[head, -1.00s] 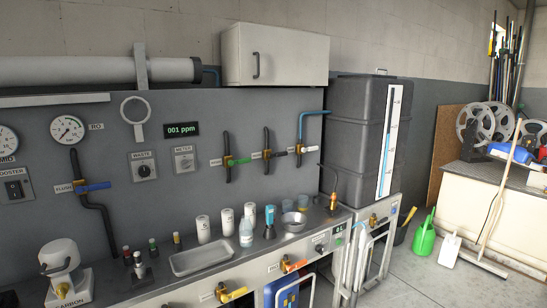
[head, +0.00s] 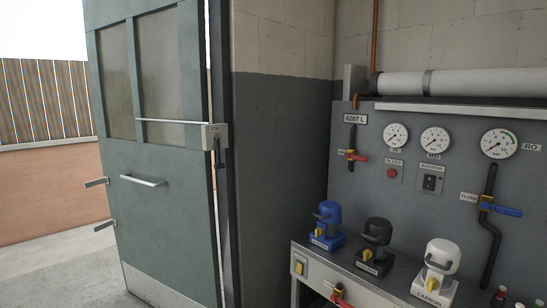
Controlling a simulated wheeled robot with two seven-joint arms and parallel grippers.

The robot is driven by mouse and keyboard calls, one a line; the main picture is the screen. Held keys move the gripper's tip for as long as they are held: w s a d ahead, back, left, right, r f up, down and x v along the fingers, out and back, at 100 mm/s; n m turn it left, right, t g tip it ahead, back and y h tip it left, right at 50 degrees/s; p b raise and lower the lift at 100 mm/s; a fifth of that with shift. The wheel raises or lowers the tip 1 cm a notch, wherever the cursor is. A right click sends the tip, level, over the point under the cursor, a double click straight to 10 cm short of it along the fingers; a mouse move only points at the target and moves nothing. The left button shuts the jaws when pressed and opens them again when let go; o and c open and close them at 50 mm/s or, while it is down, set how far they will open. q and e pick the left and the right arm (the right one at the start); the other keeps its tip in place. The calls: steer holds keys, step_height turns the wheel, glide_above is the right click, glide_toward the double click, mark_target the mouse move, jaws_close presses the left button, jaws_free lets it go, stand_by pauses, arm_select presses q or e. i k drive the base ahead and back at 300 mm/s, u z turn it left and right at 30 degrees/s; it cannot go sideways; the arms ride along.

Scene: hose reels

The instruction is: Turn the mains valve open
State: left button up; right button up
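A valve with a red lever (head: 356,157) sits on a short dark vertical pipe at the left end of the grey wall panel in the head view. Its lever lies roughly crosswise to the pipe, pointing right. A small label beside it is too small to read, so I cannot tell for sure that it is the mains valve. Another valve with a red handle (head: 341,297) shows below the bench at the bottom edge, partly cut off. A blue-lever valve (head: 500,207) labelled FLUSH is on the right. Neither of my grippers is in view.
Blue (head: 328,226), black (head: 375,247) and white (head: 439,272) filter housings stand on the bench (head: 343,270) below the panel. A plate reading 4287 L (head: 356,119) and several gauges are above. A green door (head: 160,190) stands at left, with open floor outside.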

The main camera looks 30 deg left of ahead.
mark_target(358, 157)
steer(key=u, duration=0.45)
steer(key=i, duration=0.45)
steer(key=z, duration=0.5)
steer(key=i, duration=1.4)
steer(key=z, duration=0.45)
